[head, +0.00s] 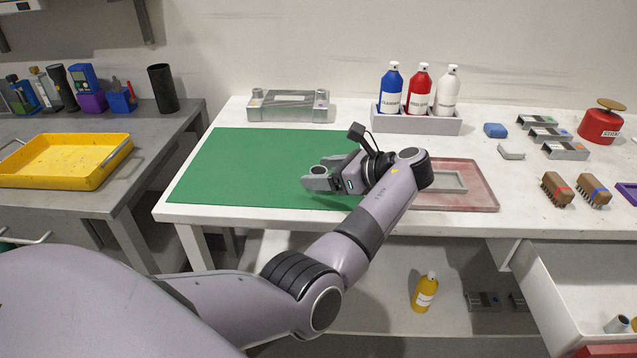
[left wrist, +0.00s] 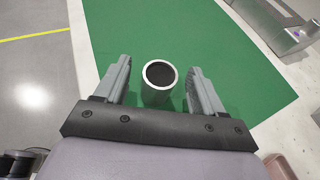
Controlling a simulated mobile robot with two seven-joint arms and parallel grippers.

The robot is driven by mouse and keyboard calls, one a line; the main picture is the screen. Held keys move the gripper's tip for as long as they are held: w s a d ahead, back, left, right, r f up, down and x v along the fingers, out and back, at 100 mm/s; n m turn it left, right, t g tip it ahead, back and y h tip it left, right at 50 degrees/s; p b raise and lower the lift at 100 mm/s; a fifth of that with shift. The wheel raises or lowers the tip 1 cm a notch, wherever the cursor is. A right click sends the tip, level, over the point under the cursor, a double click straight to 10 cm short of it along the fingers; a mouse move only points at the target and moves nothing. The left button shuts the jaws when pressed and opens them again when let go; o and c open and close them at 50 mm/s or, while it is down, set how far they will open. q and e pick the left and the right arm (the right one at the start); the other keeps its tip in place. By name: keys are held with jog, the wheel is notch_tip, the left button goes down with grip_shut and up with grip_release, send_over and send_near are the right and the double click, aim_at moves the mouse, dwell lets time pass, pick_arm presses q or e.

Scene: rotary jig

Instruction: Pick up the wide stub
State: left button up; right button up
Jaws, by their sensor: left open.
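A short metal tube with a dark hollow, which looks like the wide stub (left wrist: 157,94), stands on the green mat (left wrist: 225,75) in the left wrist view. My left gripper (left wrist: 159,68) is open, with one finger on each side of the tube and a small gap at both. I cannot tell how far above the mat the fingertips are.
A metal jig (head: 288,105) stands behind the mat. A grey rack (head: 415,123) with blue, red and white bottles is at the back. A reddish tray (head: 478,190) lies right of my gripper. An open drawer at right holds another short tube (head: 617,324). The mat's left part is clear.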

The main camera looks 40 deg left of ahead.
pick_arm(q)
jog(key=c, duration=1.1)
jog(key=shift+c, duration=0.2)
